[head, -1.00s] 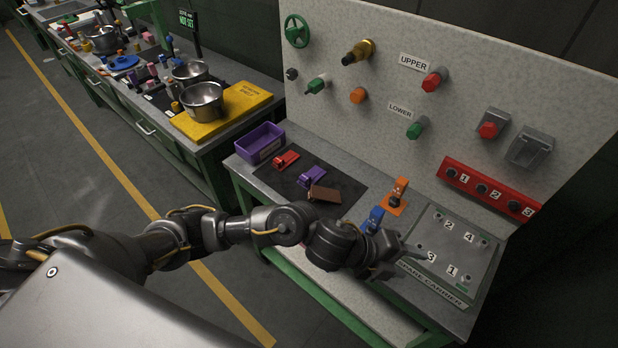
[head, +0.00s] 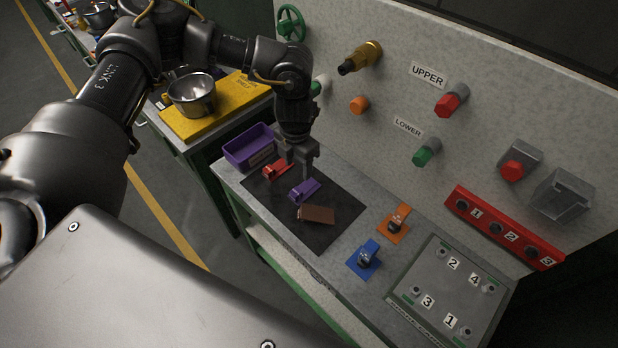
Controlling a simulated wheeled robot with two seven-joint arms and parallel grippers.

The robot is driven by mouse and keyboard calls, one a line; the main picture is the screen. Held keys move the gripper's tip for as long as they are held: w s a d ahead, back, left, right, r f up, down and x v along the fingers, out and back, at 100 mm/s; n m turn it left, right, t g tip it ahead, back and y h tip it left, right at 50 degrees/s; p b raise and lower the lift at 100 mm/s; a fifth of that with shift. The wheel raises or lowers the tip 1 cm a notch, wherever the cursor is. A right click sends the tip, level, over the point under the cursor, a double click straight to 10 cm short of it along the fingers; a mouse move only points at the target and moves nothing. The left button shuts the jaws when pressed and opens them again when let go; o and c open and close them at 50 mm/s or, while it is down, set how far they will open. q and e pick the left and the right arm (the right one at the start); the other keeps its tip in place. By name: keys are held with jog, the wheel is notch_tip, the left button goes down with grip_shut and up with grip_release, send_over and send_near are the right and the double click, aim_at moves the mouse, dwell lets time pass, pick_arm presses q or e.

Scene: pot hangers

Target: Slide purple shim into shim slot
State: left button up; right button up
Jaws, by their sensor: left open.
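The purple shim (head: 304,190), a flat piece with a raised block, lies on the dark mat (head: 341,225) on the bench. My left gripper (head: 299,173) points down at the mat's back edge, just above and behind the purple shim. It is open, with nothing seen between its fingers; I cannot tell whether a finger touches the shim. A red shim (head: 276,171) lies just left of the gripper, and a brown block (head: 316,214) lies in front of the purple shim. I cannot tell which feature is the shim slot. My right gripper is not in view.
A purple bin (head: 250,148) stands at the bench's left end. Blue (head: 364,258) and orange (head: 396,223) pieces sit right of the mat, before a numbered grey plate (head: 452,290). An upright panel (head: 385,85) with knobs and a red numbered strip (head: 503,228) rises behind.

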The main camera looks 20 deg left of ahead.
aim_at(297, 190)
pick_arm(q)
jog(key=shift+s+a+f+p, duration=0.1)
jog(key=shift+s+f+p, duration=0.5)
jog(key=shift+s+f, duration=0.3)
jog(key=shift+w+f+p, duration=0.15)
jog(key=shift+w+f, duration=0.1)
jog(key=shift+f, duration=0.4)
jog(key=shift+w+f+p, duration=0.15)
jog(key=shift+w+f, duration=0.05)
jog(key=shift+f, duration=0.85)
jog(key=shift+s+f+p, duration=0.1)
jog(key=shift+f+p, duration=0.65)
jog(key=shift+p, duration=0.4)
notch_tip(297, 190, down, 3)
jog(key=shift+r+p, duration=0.15)
jog(key=shift+p, duration=0.2)
jog(key=shift+f, duration=0.4)
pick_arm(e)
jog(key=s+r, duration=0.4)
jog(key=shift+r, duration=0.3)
pick_arm(q)
jog(key=shift+c, duration=0.2)
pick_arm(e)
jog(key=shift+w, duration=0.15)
